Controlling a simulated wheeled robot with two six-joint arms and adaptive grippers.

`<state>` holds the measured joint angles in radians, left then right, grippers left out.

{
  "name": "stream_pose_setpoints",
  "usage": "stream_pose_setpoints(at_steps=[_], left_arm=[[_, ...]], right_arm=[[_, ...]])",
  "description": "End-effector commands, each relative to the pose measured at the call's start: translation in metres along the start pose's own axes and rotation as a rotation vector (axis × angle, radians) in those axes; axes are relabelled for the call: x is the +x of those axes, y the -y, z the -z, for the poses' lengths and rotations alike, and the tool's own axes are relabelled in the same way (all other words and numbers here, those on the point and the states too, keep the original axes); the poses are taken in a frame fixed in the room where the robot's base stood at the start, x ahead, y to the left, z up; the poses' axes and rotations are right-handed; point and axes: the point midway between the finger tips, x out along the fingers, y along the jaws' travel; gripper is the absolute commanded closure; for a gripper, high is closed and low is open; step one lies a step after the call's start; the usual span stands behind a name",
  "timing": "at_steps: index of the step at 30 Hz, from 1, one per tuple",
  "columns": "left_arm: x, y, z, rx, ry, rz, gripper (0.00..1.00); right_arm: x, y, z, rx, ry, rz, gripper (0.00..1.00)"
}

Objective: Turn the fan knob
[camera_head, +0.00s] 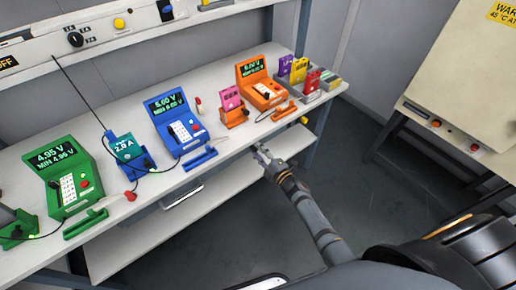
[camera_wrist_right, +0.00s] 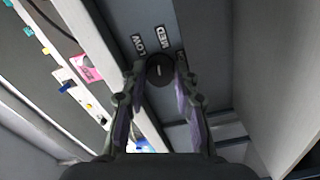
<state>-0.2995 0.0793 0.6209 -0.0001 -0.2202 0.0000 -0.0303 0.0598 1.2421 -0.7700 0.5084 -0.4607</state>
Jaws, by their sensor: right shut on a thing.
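The fan knob (camera_wrist_right: 160,70) is a round black dial with a pale pointer mark, on a dark grey panel in the right wrist view. The labels LOW and MED stand beside it. My right gripper's two fingers are on either side of the knob and closed on it. In the head view my right gripper (camera_head: 262,154) is at the front edge of the bench, and the fan knob is hidden there. My left gripper is not in view.
The white bench (camera_head: 225,150) carries a green meter (camera_head: 68,178), a blue meter (camera_head: 174,121) and an orange meter (camera_head: 260,84) with probes and cables. Another black knob (camera_head: 74,39) is on the back rail. A cream cabinet (camera_head: 455,85) stands right. Floor between is clear.

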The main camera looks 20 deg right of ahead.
Motion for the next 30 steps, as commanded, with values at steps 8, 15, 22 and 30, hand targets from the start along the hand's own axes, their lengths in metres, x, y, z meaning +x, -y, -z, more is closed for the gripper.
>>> stream_pose_setpoints(at_steps=[8, 15, 22, 30], left_arm=[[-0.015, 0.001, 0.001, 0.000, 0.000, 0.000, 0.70], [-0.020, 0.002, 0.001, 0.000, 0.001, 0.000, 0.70], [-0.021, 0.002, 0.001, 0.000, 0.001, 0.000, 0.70], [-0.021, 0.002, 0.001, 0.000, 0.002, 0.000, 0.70]], right_arm=[[0.000, -0.002, 0.000, 0.194, 0.001, 0.000, 1.00], [0.000, -0.002, 0.000, 0.294, 0.001, 0.000, 1.00], [0.000, -0.001, 0.000, 0.332, 0.000, 0.000, 1.00], [0.000, 0.000, 0.000, 0.337, 0.000, 0.000, 1.00]])
